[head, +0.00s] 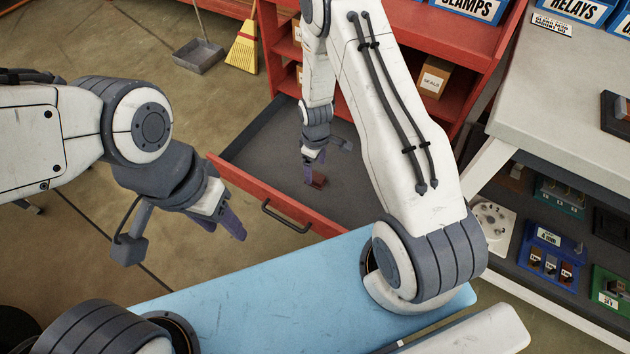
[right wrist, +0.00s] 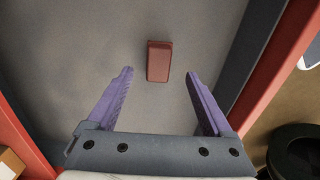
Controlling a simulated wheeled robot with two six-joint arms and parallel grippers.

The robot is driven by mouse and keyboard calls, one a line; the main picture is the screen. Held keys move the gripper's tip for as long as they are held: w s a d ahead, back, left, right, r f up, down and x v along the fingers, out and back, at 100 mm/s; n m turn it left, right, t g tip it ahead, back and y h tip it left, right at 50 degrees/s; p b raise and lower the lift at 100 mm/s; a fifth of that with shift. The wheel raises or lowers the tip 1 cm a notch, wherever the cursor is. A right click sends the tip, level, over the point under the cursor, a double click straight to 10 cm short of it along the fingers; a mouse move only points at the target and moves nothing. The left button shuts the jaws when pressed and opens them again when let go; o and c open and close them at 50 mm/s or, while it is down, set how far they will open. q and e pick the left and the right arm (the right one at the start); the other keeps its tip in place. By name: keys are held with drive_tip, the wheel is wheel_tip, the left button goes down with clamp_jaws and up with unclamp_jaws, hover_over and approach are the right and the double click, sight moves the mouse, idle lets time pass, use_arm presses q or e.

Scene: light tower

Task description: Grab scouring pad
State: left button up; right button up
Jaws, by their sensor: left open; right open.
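The scouring pad (right wrist: 159,61) is a small reddish-brown block lying flat on the grey floor of an open drawer. In the head view the pad (head: 319,181) shows beside the fingertips of my right gripper (head: 309,174). In the right wrist view my right gripper (right wrist: 163,88) is open, its two purple fingers apart. The pad lies just beyond the fingertips, roughly between their lines, with nothing held. My left gripper (head: 226,220) is open and empty, out to the left of the drawer above the floor.
The open drawer (head: 262,150) has grey walls and a red front with a dark handle (head: 283,218). Red shelves with boxes (head: 435,78) stand behind it. A workbench (head: 560,95) is at right. A dustpan (head: 198,55) and yellow broom (head: 243,45) stand at the back.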

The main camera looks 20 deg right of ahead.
sight(316, 177)
wheel_tip(316, 177, down, 6)
drive_tip(key=shift+r+b, duration=0.2)
drive_tip(key=shift+b, duration=0.6)
clamp_jaws()
drive_tip(key=shift+r, duration=0.2)
